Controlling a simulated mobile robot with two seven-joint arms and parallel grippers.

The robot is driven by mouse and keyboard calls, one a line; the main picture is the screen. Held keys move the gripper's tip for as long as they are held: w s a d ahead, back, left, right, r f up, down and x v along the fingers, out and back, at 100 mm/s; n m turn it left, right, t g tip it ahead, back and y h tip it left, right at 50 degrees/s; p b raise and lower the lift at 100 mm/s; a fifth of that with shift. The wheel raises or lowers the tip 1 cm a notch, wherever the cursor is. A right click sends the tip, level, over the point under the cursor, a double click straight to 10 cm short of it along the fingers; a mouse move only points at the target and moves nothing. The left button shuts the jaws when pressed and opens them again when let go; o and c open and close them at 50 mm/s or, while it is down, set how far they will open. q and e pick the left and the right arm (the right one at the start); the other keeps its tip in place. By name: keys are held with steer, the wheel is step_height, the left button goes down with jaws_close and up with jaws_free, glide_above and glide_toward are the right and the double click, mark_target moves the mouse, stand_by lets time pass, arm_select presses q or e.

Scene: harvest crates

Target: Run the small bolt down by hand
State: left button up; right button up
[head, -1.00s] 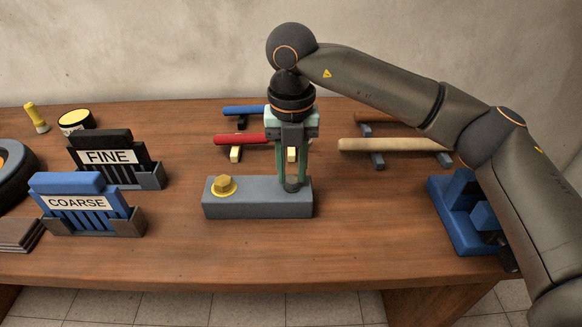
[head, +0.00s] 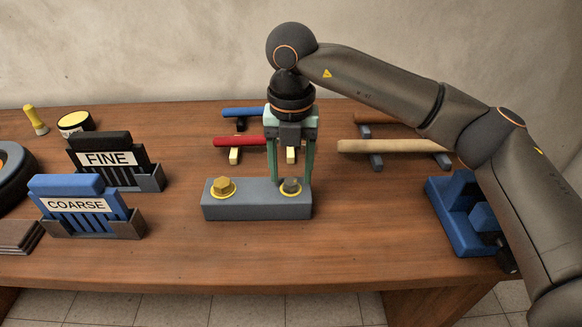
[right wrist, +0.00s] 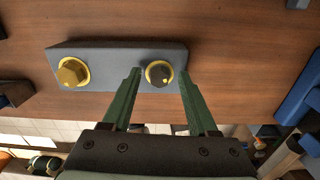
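The small bolt (head: 291,186), dark grey, stands upright at the right end of a grey block (head: 256,206), with a yellow ring around its base. In the right wrist view the small bolt (right wrist: 159,74) lies between the fingertips, with a gap on each side. My right gripper (head: 290,176) points down over it, fingers spread on either side and holding nothing; it also shows in the right wrist view (right wrist: 158,80). A larger yellow hex bolt (head: 223,186) stands in a yellow ring at the block's left end. My left gripper is not in view.
Blue COARSE (head: 82,207) and black FINE (head: 108,160) holders stand left of the block. A blue fixture (head: 458,225) is at right. The table in front of the block is clear.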

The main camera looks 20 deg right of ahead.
mark_target(291, 180)
step_height(291, 180, up, 12)
steer(key=p, duration=0.1)
steer(key=shift+r+p, duration=0.2)
steer(key=shift+p, duration=0.2)
stand_by(0.8)
